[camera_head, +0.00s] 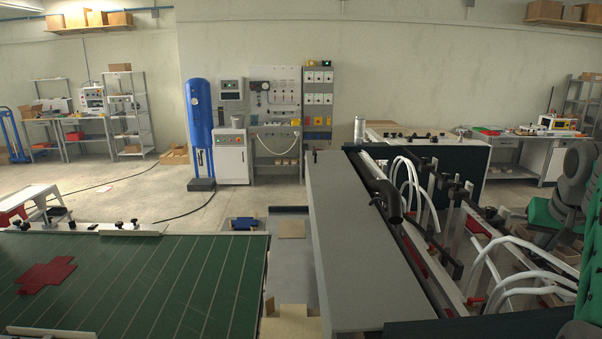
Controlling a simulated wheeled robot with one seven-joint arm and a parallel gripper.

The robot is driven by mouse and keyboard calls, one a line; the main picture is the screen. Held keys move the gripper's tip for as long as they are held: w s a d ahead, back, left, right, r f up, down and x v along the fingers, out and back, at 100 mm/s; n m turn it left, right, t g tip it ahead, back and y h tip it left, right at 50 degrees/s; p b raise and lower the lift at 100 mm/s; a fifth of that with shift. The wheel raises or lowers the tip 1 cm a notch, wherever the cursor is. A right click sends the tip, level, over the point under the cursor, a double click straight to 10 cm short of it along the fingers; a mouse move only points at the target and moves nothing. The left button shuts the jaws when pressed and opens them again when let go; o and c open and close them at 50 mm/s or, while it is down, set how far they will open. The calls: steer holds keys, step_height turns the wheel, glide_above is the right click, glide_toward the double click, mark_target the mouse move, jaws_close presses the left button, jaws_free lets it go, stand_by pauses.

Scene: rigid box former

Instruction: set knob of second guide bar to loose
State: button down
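No part is labelled as the second guide bar, so I cannot tell which one it is. A pale metal bar with black knobs (131,229) lies along the far edge of the green table (200,290) at lower left. Another pale bar (50,332) lies at that table's near left edge, with no knob clearly showing. The machine (345,240) on the right carries dark bars with black clamps (455,188). The knobs are too small to tell whether they are loose or tight. My gripper is not in view.
A red cross-shaped sheet (47,276) lies on the green table. A black curved pipe (387,200) and white hoses (515,262) rise from the machine. A blue tank (199,125) stands behind. Open floor (140,190) lies beyond the green table.

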steer(key=shift+w+d, duration=0.15)
steer(key=shift+w, duration=0.05)
stand_by(0.4)
steer(key=shift+r+p, duration=0.2)
steer(key=shift+p, duration=0.55)
steer(key=shift+d+f, duration=0.1)
steer(key=shift+d, duration=0.05)
steer(key=shift+s, duration=0.35)
stand_by(0.3)
steer(key=shift+r, duration=2.9)
steer(key=shift+s, duration=0.1)
